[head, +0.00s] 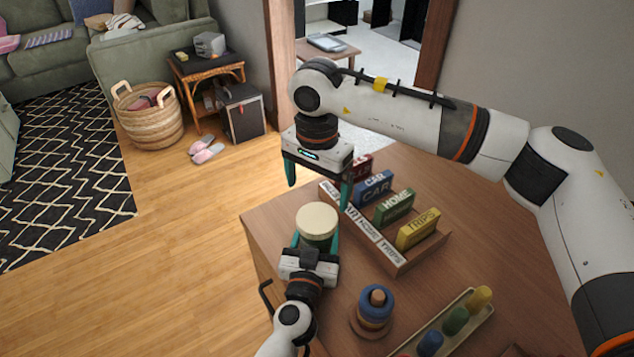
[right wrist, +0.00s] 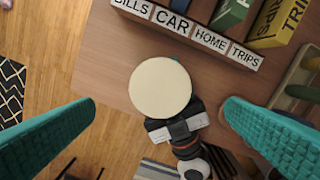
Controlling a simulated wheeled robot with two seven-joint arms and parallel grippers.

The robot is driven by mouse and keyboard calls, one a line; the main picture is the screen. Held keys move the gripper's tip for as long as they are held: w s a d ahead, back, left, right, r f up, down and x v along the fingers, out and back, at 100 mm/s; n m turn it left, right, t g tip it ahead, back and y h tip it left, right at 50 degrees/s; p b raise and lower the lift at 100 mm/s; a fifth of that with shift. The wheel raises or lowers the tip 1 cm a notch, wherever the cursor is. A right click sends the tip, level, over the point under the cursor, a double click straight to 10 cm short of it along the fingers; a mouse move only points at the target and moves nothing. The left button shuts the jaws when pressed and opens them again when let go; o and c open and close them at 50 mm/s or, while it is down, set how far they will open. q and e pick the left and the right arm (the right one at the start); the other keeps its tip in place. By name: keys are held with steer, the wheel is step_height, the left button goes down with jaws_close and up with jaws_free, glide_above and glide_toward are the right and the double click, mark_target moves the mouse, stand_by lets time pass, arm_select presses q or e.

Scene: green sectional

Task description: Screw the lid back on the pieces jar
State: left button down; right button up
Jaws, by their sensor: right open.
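The pieces jar (head: 318,241) stands near the left edge of the wooden table, with its round cream lid (head: 317,220) on top. The lid looks level; whether it is threaded tight cannot be told. The lid also shows in the right wrist view (right wrist: 160,88), centred between the fingers. My left gripper (head: 316,240) has its teal fingers on both sides of the jar and appears shut on it. My right gripper (head: 318,196) is open and empty, pointing down above the lid, its fingers apart on either side. Most of the jar body is hidden by the lid and left gripper.
A wooden sorter (head: 392,252) with labelled blocks, such as the yellow TRIPS block (head: 417,230), stands close right of the jar. A ring stacker (head: 375,308) and a peg tray (head: 452,325) lie nearer the front. The floor is open left of the table.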

mark_target(317, 217)
step_height(317, 217, down, 8)
steer(key=shift+r, duration=0.1)
stand_by(0.4)
steer(key=c, duration=1)
steer(key=m, duration=0.5)
steer(key=shift+m, duration=0.3)
steer(key=m, duration=0.4)
steer(key=shift+m, duration=0.3)
steer(key=m, duration=1)
steer(key=shift+m, duration=0.4)
steer(key=o, duration=1.1)
